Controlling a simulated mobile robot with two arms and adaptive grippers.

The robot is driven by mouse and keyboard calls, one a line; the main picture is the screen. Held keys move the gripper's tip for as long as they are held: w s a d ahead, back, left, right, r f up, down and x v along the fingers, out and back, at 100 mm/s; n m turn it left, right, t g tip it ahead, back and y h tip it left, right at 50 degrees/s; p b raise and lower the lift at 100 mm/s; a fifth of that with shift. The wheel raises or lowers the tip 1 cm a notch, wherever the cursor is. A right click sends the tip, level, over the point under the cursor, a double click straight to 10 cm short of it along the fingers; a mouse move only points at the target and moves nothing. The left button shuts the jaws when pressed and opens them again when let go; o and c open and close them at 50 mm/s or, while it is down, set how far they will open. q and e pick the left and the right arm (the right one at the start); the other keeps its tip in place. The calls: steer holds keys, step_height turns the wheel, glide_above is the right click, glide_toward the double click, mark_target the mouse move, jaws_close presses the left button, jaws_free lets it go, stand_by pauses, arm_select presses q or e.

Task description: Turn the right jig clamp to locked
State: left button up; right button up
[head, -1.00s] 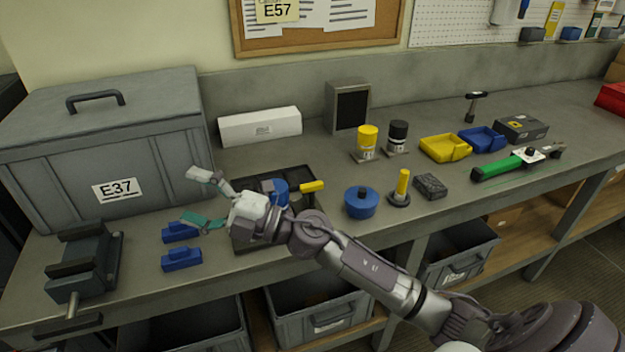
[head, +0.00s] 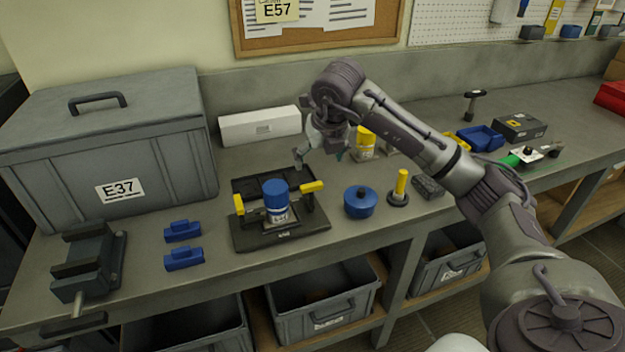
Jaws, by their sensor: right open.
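The black jig plate (head: 310,241) lies on the bench with a blue-capped jar (head: 276,197) upright in its middle. The right jig clamp (head: 312,187) has a yellow handle that lies nearly level, pointing right and slightly toward the back. The left jig clamp (head: 239,204) has a yellow handle that looks steeper. My right gripper (head: 320,160) is open and empty, pointing down behind and above the right clamp, apart from it. Its arm comes in from the right. My left gripper is not in view.
A blue round pot (head: 360,203) and a yellow peg on a dark base (head: 400,188) stand right of the jig. Two blue blocks (head: 183,232) and a vise (head: 88,265) are at left. A white box (head: 260,126) and a large grey case (head: 110,150) stand behind.

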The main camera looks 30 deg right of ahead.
mark_target(312, 184)
steer(key=p+x, duration=0.2)
steer(key=x, duration=0.7)
steer(key=shift+w+f+p, duration=0.1)
steer(key=shift+f+p, duration=0.2)
steer(key=shift+w+f, duration=0.2)
steer(key=shift+f, duration=0.4)
